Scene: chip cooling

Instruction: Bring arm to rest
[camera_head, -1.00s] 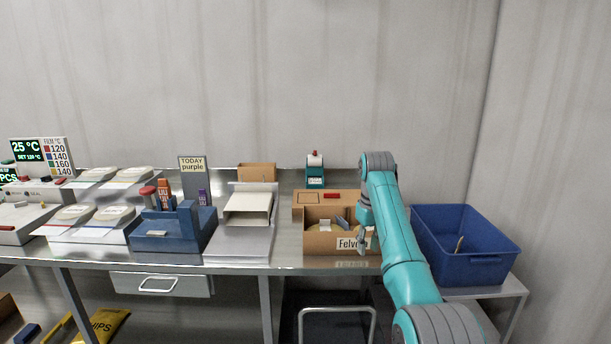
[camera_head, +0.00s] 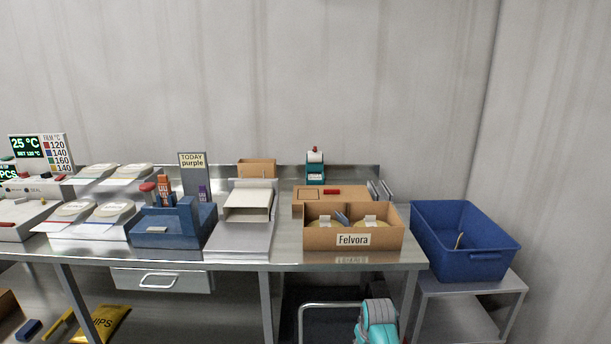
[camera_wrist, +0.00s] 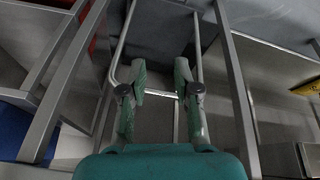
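My gripper (camera_wrist: 159,82) shows in the wrist view with its two green-padded fingers apart and nothing between them. It hangs low, facing the floor and a metal rail frame. In the head view only a teal and grey part of my arm shows at the bottom edge, below the table front; the gripper itself is out of that view.
The steel table (camera_head: 285,255) carries the open Felvora box (camera_head: 315,240), a blue holder (camera_head: 172,233) and a white chute (camera_head: 248,206). A blue bin (camera_head: 475,262) stands on a low stand to the right. A metal rail (camera_head: 335,305) stands below the table.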

